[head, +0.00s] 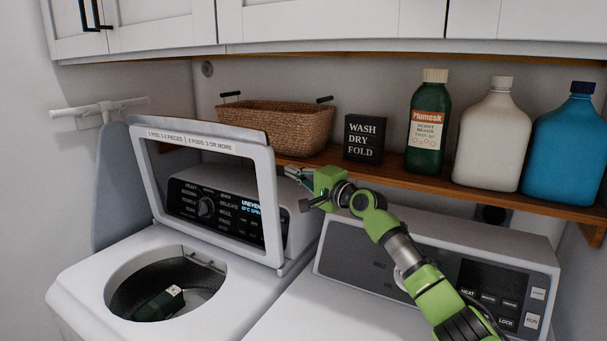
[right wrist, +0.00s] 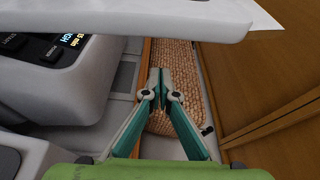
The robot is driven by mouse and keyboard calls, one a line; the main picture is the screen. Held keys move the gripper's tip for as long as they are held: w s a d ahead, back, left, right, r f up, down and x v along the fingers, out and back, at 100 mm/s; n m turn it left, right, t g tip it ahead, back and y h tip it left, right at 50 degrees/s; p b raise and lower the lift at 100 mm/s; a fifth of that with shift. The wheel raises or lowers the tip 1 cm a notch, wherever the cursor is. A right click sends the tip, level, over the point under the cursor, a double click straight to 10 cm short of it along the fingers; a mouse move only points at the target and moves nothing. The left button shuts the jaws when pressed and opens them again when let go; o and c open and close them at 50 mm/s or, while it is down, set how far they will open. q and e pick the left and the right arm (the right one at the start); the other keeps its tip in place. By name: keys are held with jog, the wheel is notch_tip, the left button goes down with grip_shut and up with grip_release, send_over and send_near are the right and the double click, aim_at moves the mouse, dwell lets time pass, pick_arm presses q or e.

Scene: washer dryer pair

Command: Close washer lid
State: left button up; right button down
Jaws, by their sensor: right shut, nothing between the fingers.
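The washer lid (head: 271,208) stands raised, a white frame with a window through which the washer's control panel (head: 213,208) shows. I cannot tell whether gripper and lid touch. My left gripper is not in view.
A wooden shelf (head: 400,179) behind holds a wicker basket (head: 275,128), a black sign (head: 364,139), a green bottle (head: 429,125), a white jug (head: 491,140) and a blue jug (head: 569,145). The dryer (head: 330,310) stands right of the washer. An ironing board (head: 116,185) leans left.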

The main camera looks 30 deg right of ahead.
pick_arm(q)
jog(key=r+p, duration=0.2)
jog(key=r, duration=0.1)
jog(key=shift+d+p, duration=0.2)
jog(key=shift+p, duration=0.2)
pick_arm(e)
jog(key=s+a, duration=0.2)
jog(key=a, duration=0.1)
jog(key=shift+a+f, duration=0.15)
jog(key=shift+a, duration=0.1)
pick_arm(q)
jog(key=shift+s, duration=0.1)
pick_arm(e)
jog(key=shift+s, duration=0.1)
